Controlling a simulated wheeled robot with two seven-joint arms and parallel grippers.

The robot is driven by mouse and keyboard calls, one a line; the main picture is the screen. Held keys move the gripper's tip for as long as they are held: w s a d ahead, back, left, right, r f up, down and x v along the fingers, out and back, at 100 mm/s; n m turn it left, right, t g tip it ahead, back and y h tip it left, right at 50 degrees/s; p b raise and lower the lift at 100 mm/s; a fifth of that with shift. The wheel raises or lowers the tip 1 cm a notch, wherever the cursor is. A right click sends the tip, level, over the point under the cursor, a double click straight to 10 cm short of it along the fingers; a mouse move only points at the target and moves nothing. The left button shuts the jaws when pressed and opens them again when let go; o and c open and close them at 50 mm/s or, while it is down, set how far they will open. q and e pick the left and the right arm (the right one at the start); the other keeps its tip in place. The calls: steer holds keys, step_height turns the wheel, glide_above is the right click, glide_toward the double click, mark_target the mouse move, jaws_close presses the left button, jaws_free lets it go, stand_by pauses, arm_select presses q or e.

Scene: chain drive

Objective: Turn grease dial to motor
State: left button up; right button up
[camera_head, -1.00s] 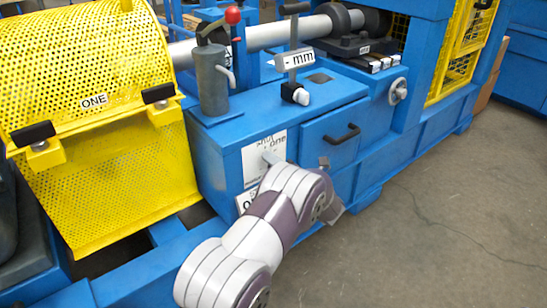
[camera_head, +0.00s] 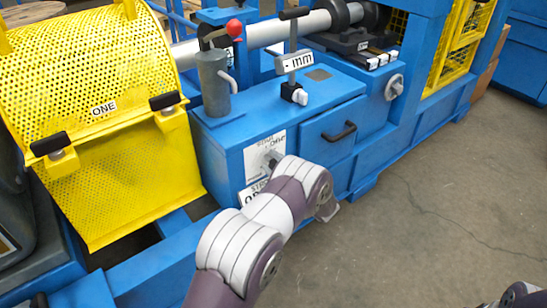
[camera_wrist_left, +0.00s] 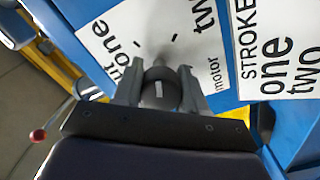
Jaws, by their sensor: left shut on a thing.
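The grease dial (camera_wrist_left: 159,94) is a dark round knob with a short white mark on its face. It sits on a white label plate (camera_wrist_left: 130,35), which reads "shut", "one", "two" and "motor". In the left wrist view my left gripper (camera_wrist_left: 161,80) has a grey finger on each side of the dial and is shut on it. The word "motor" (camera_wrist_left: 213,75) lies just right of the right finger. In the head view the plate (camera_head: 256,155) is on the front of the blue cabinet, and my left wrist hides most of the gripper and dial. My right gripper is not in view.
A second plate (camera_wrist_left: 275,50) reading "STROKE one two" is beside the dial plate. A drawer with a black handle (camera_head: 340,132) is to the right. A yellow perforated guard (camera_head: 95,75) stands at the left. A red-knobbed lever (camera_head: 234,28) rises above. Floor at right is clear.

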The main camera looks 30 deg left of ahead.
arm_select(q)
steer(key=m+p, duration=0.3)
steer(key=m, duration=0.2)
steer(key=shift+m, duration=0.3)
steer(key=m+p, duration=0.1)
steer(key=m, duration=0.3)
steer(key=shift+m+p, duration=0.3)
steer(key=m+p, duration=0.1)
steer(key=m, duration=0.4)
steer(key=m+p, duration=0.1)
steer(key=m, duration=0.3)
steer(key=shift+f, duration=0.1)
steer(key=shift+m, duration=0.5)
steer(key=o, duration=1.1)
steer(key=shift+c, duration=0.2)
